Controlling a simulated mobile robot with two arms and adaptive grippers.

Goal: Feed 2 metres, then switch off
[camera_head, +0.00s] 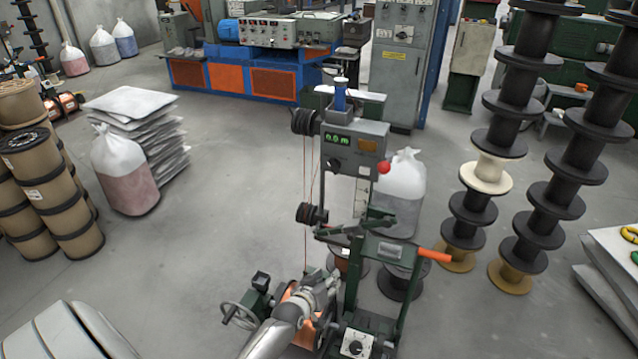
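The wire-feeding machine (352,150) stands in the middle with a grey control box. Its green display (338,138) seems to read 0.0 m. A black knob (335,164) is on the box front, and a red mushroom button (384,167) is on its right side. A lower box with a round dial (355,346) is near the bottom edge. Thin copper-coloured wire (305,230) runs up past black pulleys from a copper spool (297,300), partly hidden by my arm. My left gripper (330,284) is close to the machine's lower part; its fingers are too small to read. My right gripper is not in view.
A handwheel (240,313) is left of the spool, and an orange handle (434,256) sticks out right. Stacked black spools (480,205) stand right. Bagged material (125,170), stacked sheets (140,120) and tan spools (45,185) stand left. Left-centre floor is clear.

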